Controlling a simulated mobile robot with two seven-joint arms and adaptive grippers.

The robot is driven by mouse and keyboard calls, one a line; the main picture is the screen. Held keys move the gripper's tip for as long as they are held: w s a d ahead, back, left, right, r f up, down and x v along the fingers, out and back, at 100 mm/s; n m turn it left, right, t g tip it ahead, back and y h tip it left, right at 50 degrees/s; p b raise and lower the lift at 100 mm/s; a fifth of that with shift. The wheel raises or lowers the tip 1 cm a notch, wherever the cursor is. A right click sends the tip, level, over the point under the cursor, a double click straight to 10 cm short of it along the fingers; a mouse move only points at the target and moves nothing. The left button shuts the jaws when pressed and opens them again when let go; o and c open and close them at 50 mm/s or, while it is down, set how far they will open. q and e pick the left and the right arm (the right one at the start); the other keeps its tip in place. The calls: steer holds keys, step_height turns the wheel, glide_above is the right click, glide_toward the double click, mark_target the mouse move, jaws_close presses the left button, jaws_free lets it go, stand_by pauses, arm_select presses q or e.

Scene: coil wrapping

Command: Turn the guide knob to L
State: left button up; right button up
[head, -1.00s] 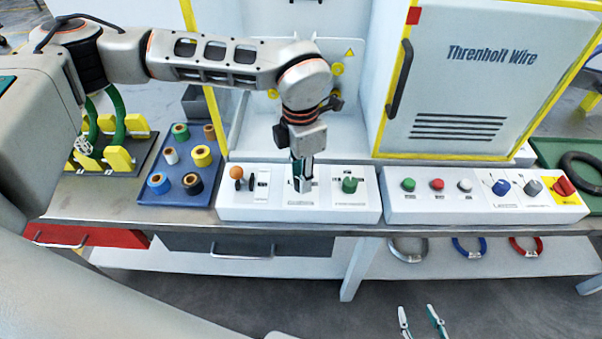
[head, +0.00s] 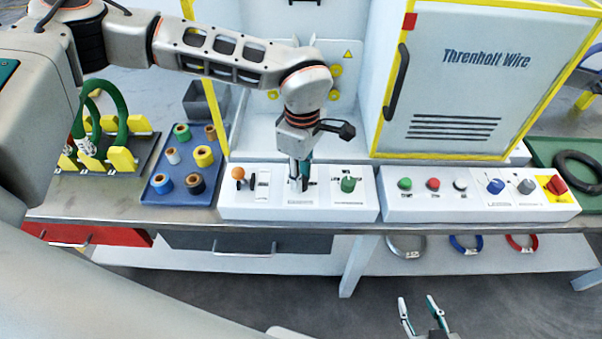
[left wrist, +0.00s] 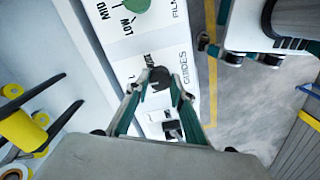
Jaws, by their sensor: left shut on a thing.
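The guide knob (left wrist: 160,78) is small and black, on the white panel by the word GUIDES in the left wrist view. My left gripper (left wrist: 158,90) is shut on it, with a fingertip on either side. In the head view my left gripper (head: 300,184) points down at the middle of the left control box (head: 240,208) and mostly hides the knob. I cannot read the knob's pointer or most of its markings. My right gripper (head: 420,304) is open and empty, low in front of the bench.
A green film knob (head: 348,184) is just right of the guide knob. An orange-topped lever (head: 238,173) is to its left. Right of the box stands a second panel (head: 480,208) with buttons and knobs. A blue tray (head: 155,199) of spools lies left.

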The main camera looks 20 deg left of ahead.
arm_select(q)
steer(key=shift+m, duration=1.3)
steer(key=o, duration=1.1)
steer(key=shift+o, duration=0.2)
steer(key=shift+r, duration=0.15)
step_height(320, 180, up, 12)
steer(key=shift+w, duration=0.15)
